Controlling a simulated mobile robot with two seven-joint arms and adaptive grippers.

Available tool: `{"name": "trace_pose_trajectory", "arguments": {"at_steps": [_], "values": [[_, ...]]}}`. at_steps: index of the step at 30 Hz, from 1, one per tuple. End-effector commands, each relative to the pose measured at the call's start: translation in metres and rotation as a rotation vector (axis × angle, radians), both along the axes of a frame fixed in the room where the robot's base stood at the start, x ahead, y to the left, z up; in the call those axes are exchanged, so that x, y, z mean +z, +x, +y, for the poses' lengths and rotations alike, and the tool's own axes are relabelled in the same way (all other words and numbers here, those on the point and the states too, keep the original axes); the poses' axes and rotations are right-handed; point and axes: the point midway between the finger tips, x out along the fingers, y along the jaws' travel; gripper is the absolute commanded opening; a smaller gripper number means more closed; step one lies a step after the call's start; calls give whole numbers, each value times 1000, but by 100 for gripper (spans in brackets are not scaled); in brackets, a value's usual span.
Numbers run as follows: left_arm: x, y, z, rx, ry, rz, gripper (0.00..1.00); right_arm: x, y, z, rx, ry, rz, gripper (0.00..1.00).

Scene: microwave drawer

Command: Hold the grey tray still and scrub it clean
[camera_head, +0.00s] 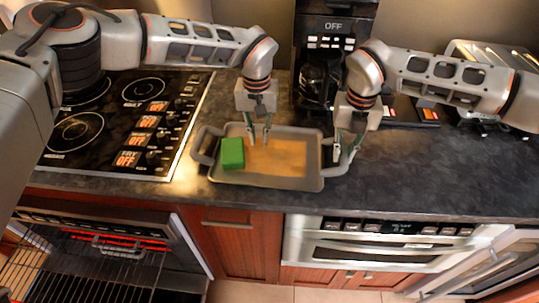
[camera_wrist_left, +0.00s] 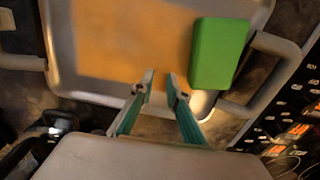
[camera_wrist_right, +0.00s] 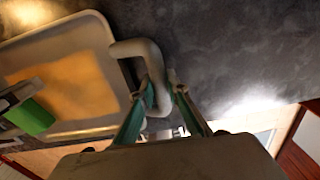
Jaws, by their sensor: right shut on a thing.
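The grey tray (camera_head: 213,171) lies on the dark counter, with a loop handle at each end and an orange-brown stain (camera_head: 285,158) over its floor. A green sponge block (camera_head: 232,153) sits inside the tray at its left end; it also shows in the left wrist view (camera_wrist_left: 218,53). My left gripper (camera_head: 258,141) is over the tray, just right of the sponge, with its fingers apart and nothing between them (camera_wrist_left: 160,78). My right gripper (camera_head: 346,155) is shut on the tray's right handle (camera_wrist_right: 141,50), as the right wrist view shows.
A black stove top (camera_head: 125,120) with knobs lies left of the tray. A coffee maker (camera_head: 330,50) and a toaster (camera_head: 490,65) stand behind. Below are an open oven (camera_head: 90,250) and a microwave drawer (camera_head: 385,245). The counter right of the tray is clear.

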Motion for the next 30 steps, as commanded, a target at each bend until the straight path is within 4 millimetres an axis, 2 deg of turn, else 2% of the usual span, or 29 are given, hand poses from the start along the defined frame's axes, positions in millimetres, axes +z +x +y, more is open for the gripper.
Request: {"name": "trace_pose_trajectory", "arguments": {"at_steps": [2,3,4,30], "values": [[1,0,0,0,-1,-1,15,0,0,-1,0,-1,-1,0],[1,1,0,0,-1,-1,5,0,0,-1,0,-1,-1,0],[1,1,0,0,-1,-2,0,0,0,-1,0,-1,-1,0],[-6,1,-1,0,-2,-3,0,-1,-1,-1,-2,-2,3,0]]}}
